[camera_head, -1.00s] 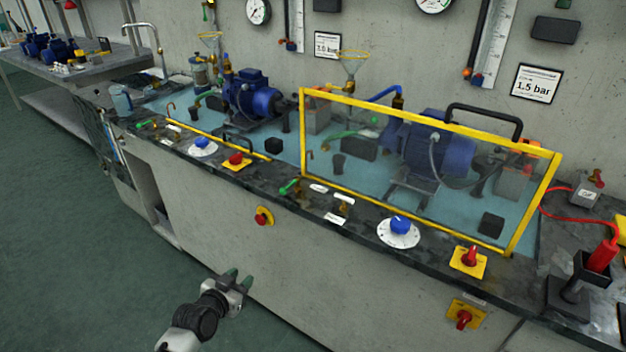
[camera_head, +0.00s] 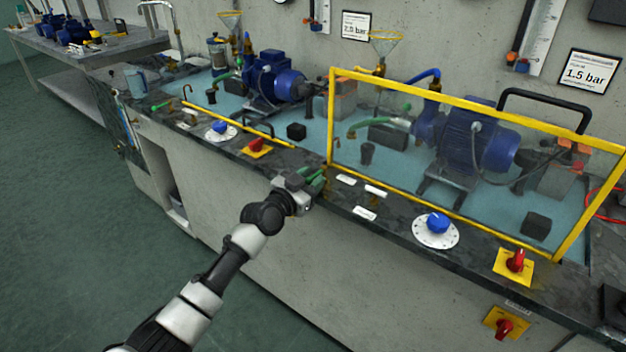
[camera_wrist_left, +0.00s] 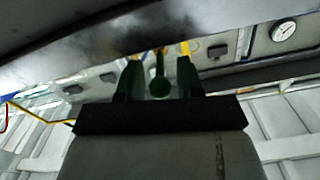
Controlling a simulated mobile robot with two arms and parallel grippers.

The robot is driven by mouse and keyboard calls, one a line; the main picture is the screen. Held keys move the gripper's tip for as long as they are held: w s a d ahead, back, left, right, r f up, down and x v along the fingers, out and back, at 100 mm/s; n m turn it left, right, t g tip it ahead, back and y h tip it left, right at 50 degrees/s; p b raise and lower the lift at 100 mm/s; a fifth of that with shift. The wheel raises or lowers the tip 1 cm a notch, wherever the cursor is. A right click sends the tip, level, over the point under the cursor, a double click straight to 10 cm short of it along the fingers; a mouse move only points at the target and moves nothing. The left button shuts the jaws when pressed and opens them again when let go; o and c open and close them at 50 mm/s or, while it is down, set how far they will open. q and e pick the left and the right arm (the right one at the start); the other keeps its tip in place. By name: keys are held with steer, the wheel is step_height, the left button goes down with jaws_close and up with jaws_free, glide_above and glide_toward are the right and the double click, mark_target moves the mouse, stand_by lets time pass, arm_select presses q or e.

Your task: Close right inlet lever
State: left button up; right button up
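The right inlet lever is green and sits at the front edge of the counter, by the left end of the yellow-framed clear guard. In the head view my left gripper (camera_head: 308,180) is at it and largely hides it. In the left wrist view the green lever (camera_wrist_left: 160,86) shows as a rounded end between the two dark fingers of my left gripper (camera_wrist_left: 159,75). The fingers are apart, with a small gap on each side of the lever. Its exact angle is hard to tell. My right gripper is out of view.
The yellow-framed guard (camera_head: 470,105) stands just right of my gripper. A blue dial (camera_head: 437,222) and red switch (camera_head: 515,262) lie farther right on the counter. Another green lever (camera_head: 161,106) is at the far left. Floor space left of the counter is clear.

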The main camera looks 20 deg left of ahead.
arm_select(q)
steer(key=shift+w+d, duration=0.15)
steer(key=shift+w, duration=0.35)
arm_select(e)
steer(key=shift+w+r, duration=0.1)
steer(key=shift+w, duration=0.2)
arm_select(q)
jaws_close()
